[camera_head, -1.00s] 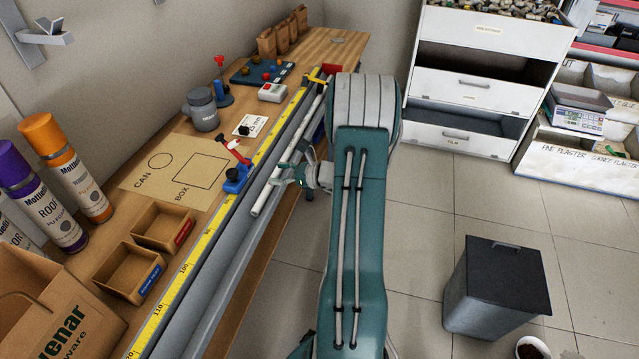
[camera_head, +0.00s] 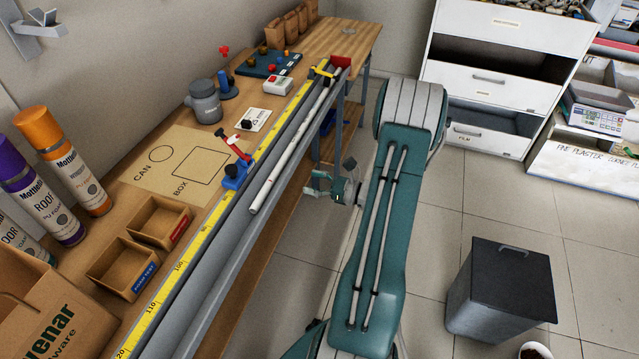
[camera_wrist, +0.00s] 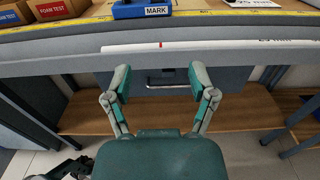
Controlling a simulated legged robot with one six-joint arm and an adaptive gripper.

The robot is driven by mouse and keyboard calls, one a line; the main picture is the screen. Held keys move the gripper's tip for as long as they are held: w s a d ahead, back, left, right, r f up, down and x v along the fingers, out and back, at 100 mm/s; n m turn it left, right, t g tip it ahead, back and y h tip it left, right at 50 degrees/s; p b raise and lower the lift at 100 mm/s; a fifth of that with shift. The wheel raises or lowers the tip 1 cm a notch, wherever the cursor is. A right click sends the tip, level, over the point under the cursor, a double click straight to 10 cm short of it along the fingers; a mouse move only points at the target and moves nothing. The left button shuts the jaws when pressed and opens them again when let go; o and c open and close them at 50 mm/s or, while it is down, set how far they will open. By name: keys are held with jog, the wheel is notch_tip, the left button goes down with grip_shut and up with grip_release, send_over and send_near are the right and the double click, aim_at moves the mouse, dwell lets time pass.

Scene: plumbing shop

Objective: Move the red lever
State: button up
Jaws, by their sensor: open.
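The red lever (camera_head: 236,149) slants up from a small blue block (camera_head: 236,176) at the yellow tape measure on the bench in the head view. A pale part shows at the lever's upper end. In the wrist view the blue block (camera_wrist: 141,9), labelled MARK, is at the top edge, and its lever is out of view. My gripper (camera_head: 319,184) is off the front of the bench, right of the block and apart from it. In the wrist view its two fingers (camera_wrist: 160,82) are spread and empty, below a white pipe (camera_wrist: 220,46).
The white pipe lies along the bench's front rail between my gripper and the lever. Cardboard trays (camera_head: 120,270), spray cans (camera_head: 62,160) and a grey jar (camera_head: 205,103) stand behind the tape. A blue post with a red top (camera_head: 226,72) is farther back.

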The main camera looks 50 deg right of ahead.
jog(key=a+r+n+g+y, duration=0.2)
jog(key=a+r+n+g, duration=0.45)
jog(key=a, duration=0.35)
jog(key=a+r+n+g+y, duration=0.2)
jog(key=a+r+n+g, duration=0.3)
jog(key=a+n, duration=0.45)
jog(key=s+a+r+n+h, duration=1)
jog(key=s+a+r+n, duration=0.1)
jog(key=n, duration=0.4)
jog(key=shift+s+a+n+h, duration=0.3)
jog(key=shift+s+h, duration=0.1)
jog(key=shift+s, duration=0.15)
jog(key=shift+t, duration=0.25)
